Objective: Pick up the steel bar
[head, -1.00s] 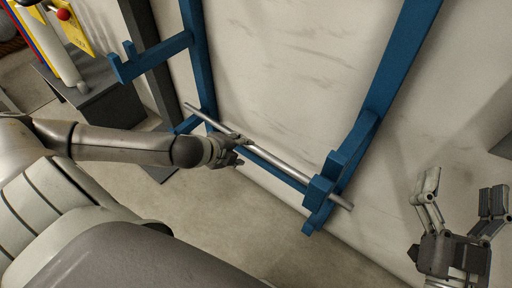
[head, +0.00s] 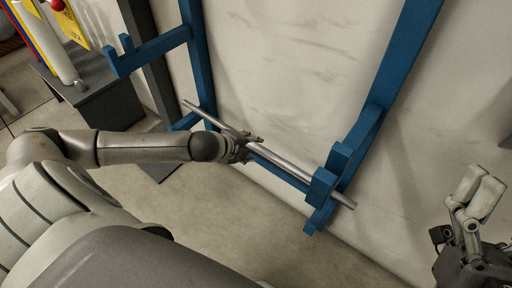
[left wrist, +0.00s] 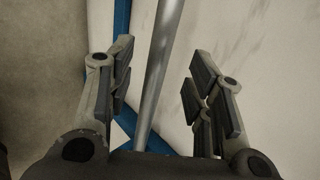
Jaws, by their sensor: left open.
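The steel bar (head: 280,161) is a long grey rod lying across the lower arms of a blue rack in the head view. My left gripper (head: 250,143) is at the bar, left of its middle. In the left wrist view the bar (left wrist: 159,75) runs between the two spread fingers of the left gripper (left wrist: 160,90), with a gap on each side. My right gripper (head: 478,195) shows in part at the lower right, far from the bar; its full jaw opening is hard to make out.
The blue rack (head: 385,75) stands against a pale wall (head: 290,60), with upper and lower arms jutting out. A dark grey box (head: 105,98) with a white cylinder (head: 55,55) stands at the left. The floor (head: 250,235) below the bar is clear.

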